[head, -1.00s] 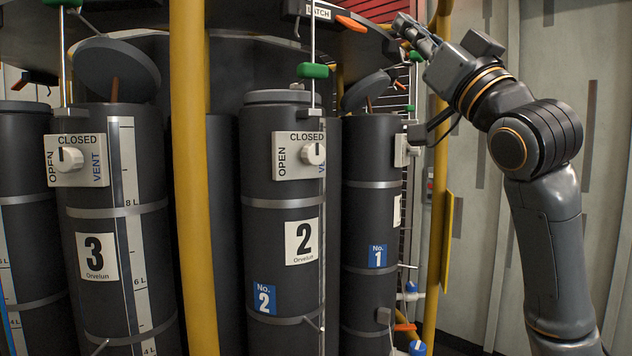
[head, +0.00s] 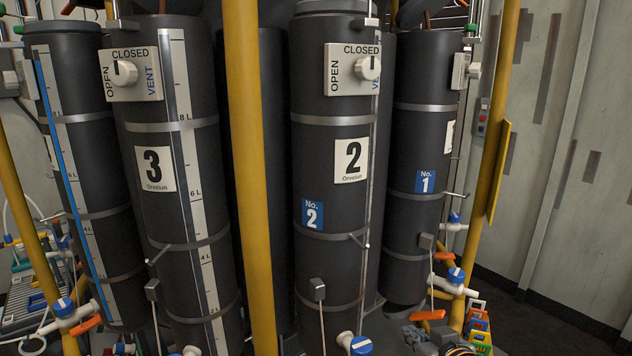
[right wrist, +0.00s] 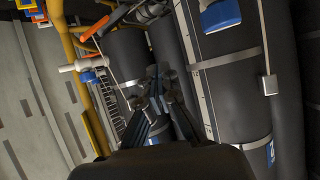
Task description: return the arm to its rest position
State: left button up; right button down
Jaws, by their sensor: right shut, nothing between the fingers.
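My right gripper (head: 420,338) shows at the bottom edge of the head view, low in front of the dark cylinders. In the right wrist view its fingers (right wrist: 158,82) are together with nothing between them. Dark cylinders and pipework lie beyond the fingertips there; I cannot tell whether anything touches. Most of my right arm is outside the head view. My left gripper is in neither view.
Cylinder 3 (head: 140,222), cylinder 2 (head: 325,262) and cylinder 1 (head: 415,150) stand upright behind yellow posts (head: 250,180). White pipe fittings with blue caps (head: 455,277) and orange levers (head: 427,315) crowd the lower right. Open floor (head: 545,318) lies farther right.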

jog(key=s+d+f+g+h, duration=0.1)
jog(key=s+f+g, duration=0.3)
jog(key=s+f, duration=0.8)
jog(key=s+d+f+g+h, duration=0.1)
jog(key=s+f+g, duration=0.5)
jog(key=s, duration=1.1)
notch_tip(320, 180, down, 29)
jog(key=s, duration=0.2)
jog(key=s+d+f+g+b, duration=0.1)
jog(key=s+d+f, duration=0.2)
jog(key=s+f, duration=1.3)
jog(key=shift+s+d+f, duration=0.2)
jog(key=shift+s+f, duration=0.05)
jog(key=shift+f, duration=0.25)
jog(key=c, duration=2.1)
grip_release()
